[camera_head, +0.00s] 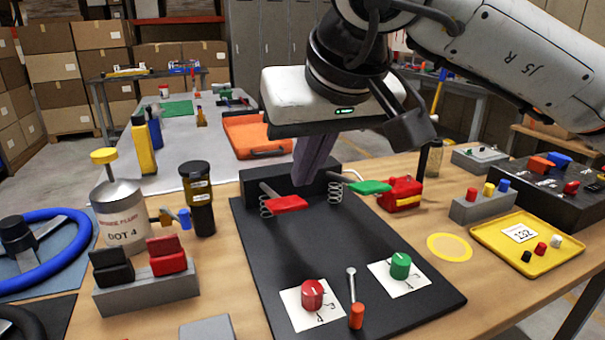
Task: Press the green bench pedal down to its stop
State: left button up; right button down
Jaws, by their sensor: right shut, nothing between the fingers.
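The green pedal (370,187) sticks out on a thin arm from the right part of a black pedal block (291,184), with a spring (335,192) under its arm. A red pedal (289,204) with its own spring sits to its left. Both pedals look raised. My right gripper (304,182) comes down from the upper right with its purple-grey fingers shut and empty. The fingertips are in front of or over the block, between the two pedals. I cannot tell whether they touch it. My left gripper is not in view.
The black board (262,265) also bears a red knob (312,294), a green knob (400,265) and a small lever (356,314). A yellow tray (487,235) lies at right, a fluid can (121,213) at left.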

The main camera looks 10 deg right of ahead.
aim_at(372, 187)
jog(key=k, duration=1)
